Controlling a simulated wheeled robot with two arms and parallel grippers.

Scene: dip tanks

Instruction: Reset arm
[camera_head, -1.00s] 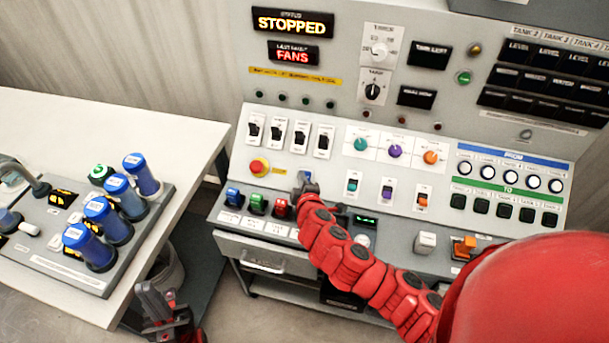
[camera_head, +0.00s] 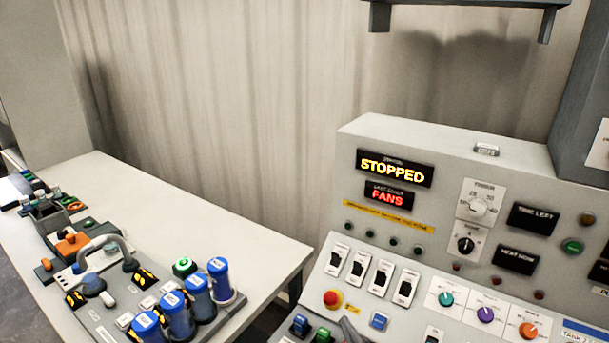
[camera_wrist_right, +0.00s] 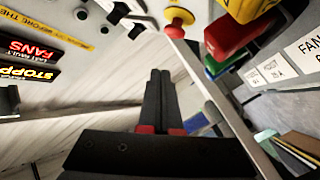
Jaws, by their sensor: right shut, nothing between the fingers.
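My right gripper shows in the right wrist view (camera_wrist_right: 160,78) as two dark fingers lying together, shut and empty. In the head view only a grey piece of it (camera_head: 349,329) shows at the bottom edge, by the control console (camera_head: 470,175). The fingers point past the console's red emergency stop (camera_head: 333,299), which also shows in the wrist view (camera_wrist_right: 176,30). Most of my right arm is out of the picture. My left gripper is not in view.
The console display reads STOPPED (camera_head: 394,168) with FANS (camera_head: 389,195) below. Blue (camera_head: 300,325) and green (camera_head: 322,335) knobs sit at the console's front. A white table (camera_head: 150,185) on the left holds a control box with several blue-capped cylinders (camera_head: 221,281).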

